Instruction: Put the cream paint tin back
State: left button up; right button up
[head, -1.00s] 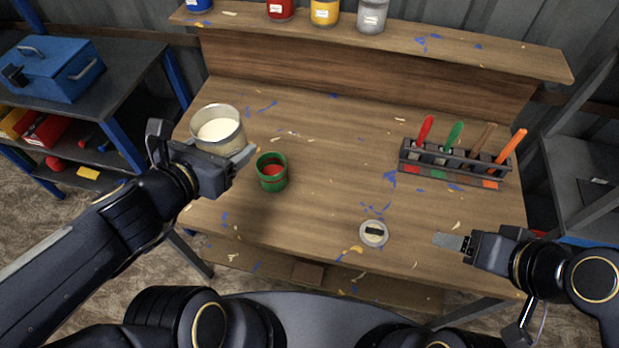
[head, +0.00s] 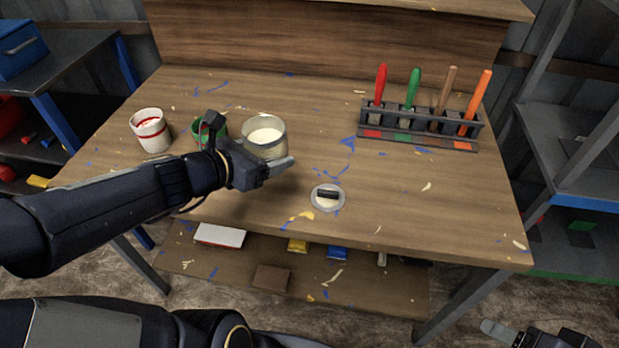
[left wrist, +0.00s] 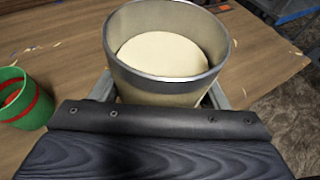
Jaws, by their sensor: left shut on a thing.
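The cream paint tin (head: 264,137) is an open grey metal tin with cream paint inside. My left gripper (head: 268,166) is shut on it over the workbench (head: 420,215), and the tin is upright. In the left wrist view the tin (left wrist: 165,85) sits between the two fingers, its cream surface level. Whether its base touches the bench cannot be told. My right gripper (head: 500,330) is at the bottom right corner, off the bench; only part of it shows. The upper shelf (head: 430,7) shows only its front edge.
A green pot (head: 198,130) with red inside stands close left of the tin, partly behind my gripper. A white and red tin (head: 150,131) stands further left. A round disc with a black bar (head: 328,198) lies in front. A tool rack (head: 418,135) stands back right.

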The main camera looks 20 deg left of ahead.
pick_arm(q)
jog(key=shift+w+f, duration=0.35)
jog(key=shift+f, duration=0.05)
jog(key=w+a+f+b, duration=0.1)
jog(key=w+f, duration=0.2)
jog(key=w, duration=0.1)
jog(key=w+a+f+b, duration=0.1)
jog(key=w+f+b, duration=0.1)
jog(key=w+f, duration=0.1)
jog(key=w+a+f+b, duration=0.1)
jog(key=w+a+f, duration=0.1)
jog(key=w, duration=0.3)
jog(key=shift+f+b, duration=0.3)
jog(key=shift+f, duration=0.1)
jog(key=shift+w+a+f, duration=0.1)
jog(key=shift+w+f, duration=0.05)
jog(key=shift+f, duration=0.05)
jog(key=shift+w+f+b, duration=0.2)
jog(key=shift+f+b, duration=0.5)
jog(key=shift+f, duration=0.95)
jog(key=shift+f, duration=0.2)
jog(key=o, duration=1.3)
jog(key=shift+o, duration=0.2)
jog(key=shift+r, duration=0.15)
